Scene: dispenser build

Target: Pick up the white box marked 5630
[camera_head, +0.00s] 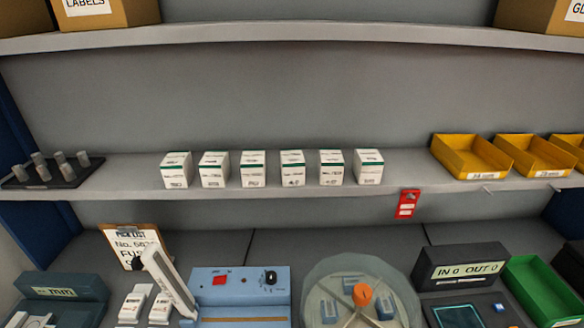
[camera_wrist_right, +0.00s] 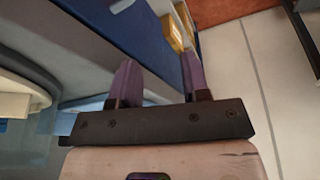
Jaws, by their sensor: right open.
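Several small white boxes with green-edged tops stand apart in a row on the middle shelf (camera_head: 120,185) in the head view. They are the leftmost box (camera_head: 176,172), then others (camera_head: 214,171) (camera_head: 253,170) (camera_head: 292,169) (camera_head: 331,168) and the rightmost box (camera_head: 368,167). Their front labels are too small to read, so I cannot tell which is marked 5630. My right gripper (camera_wrist_right: 159,78) shows in the right wrist view, its two purple fingers apart with nothing between them. No white box shows in that view. Neither gripper shows in the head view.
Yellow bins (camera_head: 468,156) stand right of the boxes, a dark rack with grey pegs (camera_head: 55,172) left. Below are a pick-list clipboard (camera_head: 130,245), a blue device (camera_head: 240,292), a round turntable (camera_head: 345,272), an IN/OUT unit (camera_head: 460,265) and a green tray (camera_head: 545,290). An upper shelf overhangs.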

